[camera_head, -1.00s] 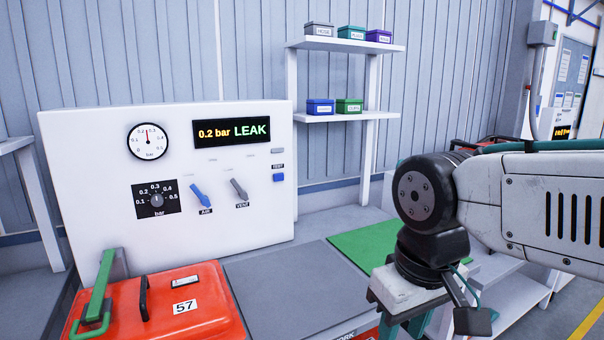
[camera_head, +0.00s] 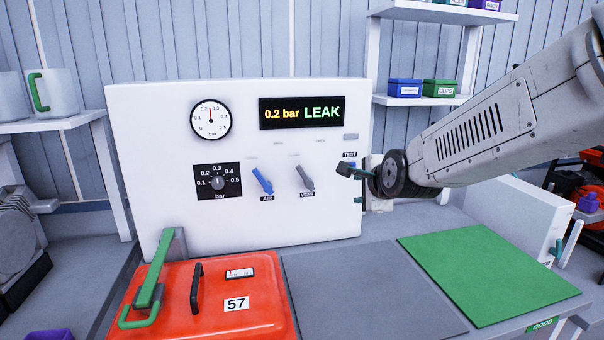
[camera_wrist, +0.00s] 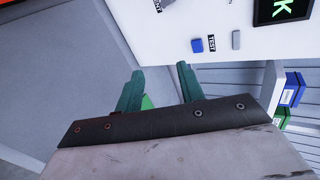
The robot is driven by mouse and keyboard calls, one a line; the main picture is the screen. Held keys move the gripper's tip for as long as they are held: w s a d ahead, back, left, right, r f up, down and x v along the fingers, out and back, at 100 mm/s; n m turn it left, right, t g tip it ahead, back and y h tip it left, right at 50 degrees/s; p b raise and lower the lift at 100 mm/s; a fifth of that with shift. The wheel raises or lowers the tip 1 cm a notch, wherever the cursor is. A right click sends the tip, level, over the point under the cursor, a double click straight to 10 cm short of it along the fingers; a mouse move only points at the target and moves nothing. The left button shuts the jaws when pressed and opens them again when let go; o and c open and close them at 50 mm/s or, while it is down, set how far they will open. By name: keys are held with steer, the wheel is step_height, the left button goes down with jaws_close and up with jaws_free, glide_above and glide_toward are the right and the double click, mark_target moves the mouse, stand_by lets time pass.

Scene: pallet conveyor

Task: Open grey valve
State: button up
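The grey valve (camera_head: 304,177) is a lever on the white panel (camera_head: 140,150), above the label VENT. It is tilted, its upper end to the left, in the head view. A blue valve (camera_head: 262,181) labelled AIR is left of it. My gripper (camera_wrist: 160,85) is open and empty; its two green fingers stand apart in the wrist view. In the head view my gripper is at the panel's right edge, right of the grey valve and by the TEST button, partly hidden by my wrist.
The display (camera_head: 302,112) reads 0.2 bar LEAK. A gauge (camera_head: 211,121) and a pressure dial (camera_head: 218,182) are on the panel. A red case (camera_head: 215,300) numbered 57 with a green clamp (camera_head: 150,280) lies in front. The grey mat (camera_head: 370,290) and green mat (camera_head: 490,270) are bare.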

steer(key=w+a+f+m+t+y, duration=0.1)
steer(key=w+a+f+m+t, duration=0.15)
steer(key=w+a+m, duration=0.35)
steer(key=m+t, duration=0.3)
steer(key=m, duration=0.1)
glide_toward(300, 171)
steer(key=w, duration=0.2)
steer(key=shift+y, duration=0.3)
steer(key=x, duration=0.7)
steer(key=shift+f, duration=0.1)
jaws_close()
